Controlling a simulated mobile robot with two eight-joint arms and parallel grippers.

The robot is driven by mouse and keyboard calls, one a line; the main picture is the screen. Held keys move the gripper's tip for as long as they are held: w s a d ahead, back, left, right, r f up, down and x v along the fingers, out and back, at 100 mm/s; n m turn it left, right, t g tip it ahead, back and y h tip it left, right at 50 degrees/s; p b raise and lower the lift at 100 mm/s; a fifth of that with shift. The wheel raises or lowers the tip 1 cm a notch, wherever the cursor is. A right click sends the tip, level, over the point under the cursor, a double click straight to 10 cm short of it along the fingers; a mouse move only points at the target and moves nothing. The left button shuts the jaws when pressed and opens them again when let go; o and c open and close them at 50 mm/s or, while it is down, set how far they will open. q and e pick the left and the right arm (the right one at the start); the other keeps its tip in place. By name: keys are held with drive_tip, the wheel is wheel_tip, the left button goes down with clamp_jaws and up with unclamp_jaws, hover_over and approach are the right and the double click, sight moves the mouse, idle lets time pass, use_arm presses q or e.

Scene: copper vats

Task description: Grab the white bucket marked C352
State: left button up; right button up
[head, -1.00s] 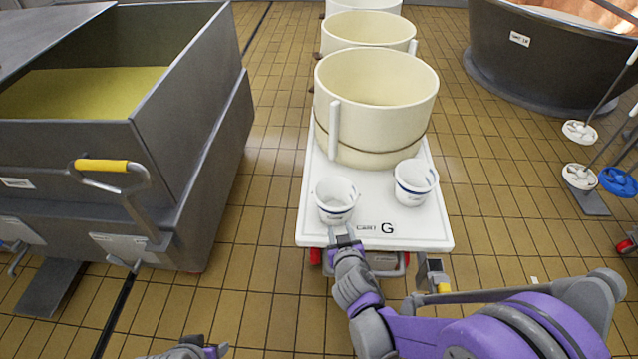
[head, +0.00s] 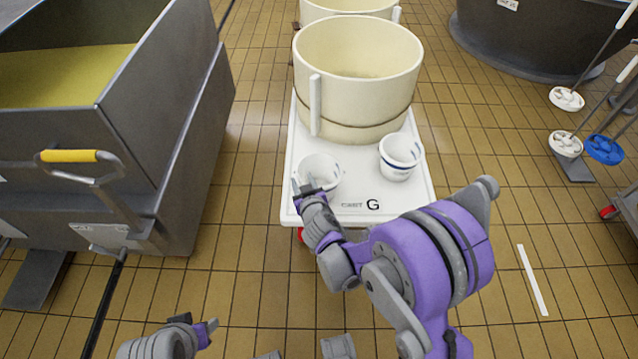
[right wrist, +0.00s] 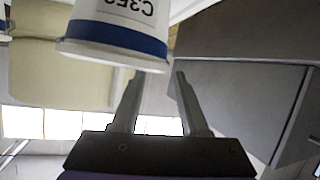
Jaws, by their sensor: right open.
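Two small white buckets with blue bands stand at the near end of the white cart top in the head view. The left bucket (head: 323,170) is close to my right gripper (head: 307,186), which partly hides its near left side. In the right wrist view a bucket marked C352 (right wrist: 115,30) shows upside down, just beyond the fingertips of my right gripper (right wrist: 156,74); it appears to be this left one. The fingers are apart with nothing gripped; whether they touch the bucket I cannot tell. The other bucket (head: 401,157) stands to the right. My left gripper (head: 211,330) is low in the head view, away from the cart.
A large cream tub (head: 357,80) stands on the white cart (head: 425,205) behind the buckets. A grey metal vat (head: 130,120) with a yellow handle is at left. Brushes (head: 567,144) stand at right.

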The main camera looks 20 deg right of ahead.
drive_tip(key=x, duration=0.3)
drive_tip(key=shift+w+f+b, duration=0.2)
drive_tip(key=shift+w+b, duration=0.1)
clamp_jaws()
idle(1.1)
